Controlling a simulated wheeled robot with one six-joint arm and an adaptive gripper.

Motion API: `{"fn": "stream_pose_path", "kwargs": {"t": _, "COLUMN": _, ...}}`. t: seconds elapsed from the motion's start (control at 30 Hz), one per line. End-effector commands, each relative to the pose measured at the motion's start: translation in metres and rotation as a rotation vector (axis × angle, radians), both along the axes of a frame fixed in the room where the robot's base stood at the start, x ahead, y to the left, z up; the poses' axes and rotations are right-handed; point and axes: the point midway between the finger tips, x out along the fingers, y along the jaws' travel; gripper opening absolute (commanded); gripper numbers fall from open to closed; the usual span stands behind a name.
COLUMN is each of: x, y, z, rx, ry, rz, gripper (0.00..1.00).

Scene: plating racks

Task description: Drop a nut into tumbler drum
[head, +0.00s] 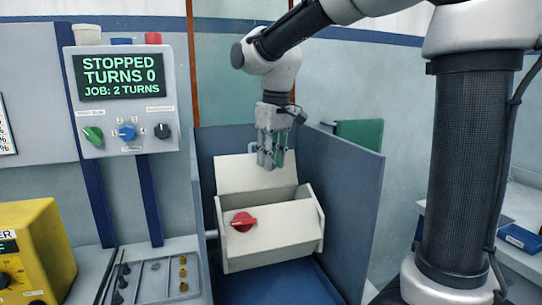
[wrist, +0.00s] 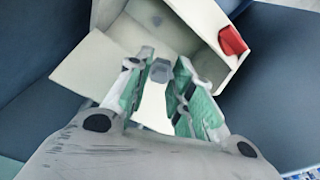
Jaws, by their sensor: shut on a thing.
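The tumbler drum (head: 285,245) is a cream box with a red knob (head: 243,221) on its front. Its lid (head: 232,172) stands open at the back; in the wrist view the lid (wrist: 85,68) lies to the left of the open mouth. The drum (wrist: 205,22) is beyond the fingertips there. Its inside is only partly visible.
Blue-grey guard walls (head: 345,205) stand around the drum. A control panel (head: 122,100) at left reads STOPPED, TURNS 0, JOB: 2 TURNS. A tray (head: 165,262) with small dark and brass parts lies left of the drum. A yellow box (head: 35,250) stands at far left.

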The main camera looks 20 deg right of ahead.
Motion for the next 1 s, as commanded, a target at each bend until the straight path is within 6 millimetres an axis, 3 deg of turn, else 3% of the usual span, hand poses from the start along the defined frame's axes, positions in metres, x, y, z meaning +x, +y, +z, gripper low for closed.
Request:
{"fn": "stream_pose_path", "kwargs": {"t": 0.4, "x": 0.0, "y": 0.0, "z": -0.047, "rx": -0.001, "ry": 0.002, "rz": 0.0, "gripper": 0.0}}
{"fn": "stream_pose_path", "kwargs": {"t": 0.8, "x": 0.0, "y": 0.0, "z": -0.055, "rx": 0.0, "ry": 0.0, "rz": 0.0, "gripper": 0.0}}
{"fn": "stream_pose_path", "kwargs": {"t": 0.83, "x": 0.0, "y": 0.0, "z": -0.055, "rx": 0.0, "ry": 0.0, "rz": 0.0, "gripper": 0.24}}
{"fn": "stream_pose_path", "kwargs": {"t": 0.97, "x": 0.0, "y": 0.0, "z": -0.055, "rx": 0.0, "ry": 0.0, "rz": 0.0, "gripper": 0.48}}
{"fn": "stream_pose_path", "kwargs": {"t": 1.0, "x": 0.0, "y": 0.0, "z": -0.055, "rx": 0.0, "ry": 0.0, "rz": 0.0, "gripper": 0.48}}
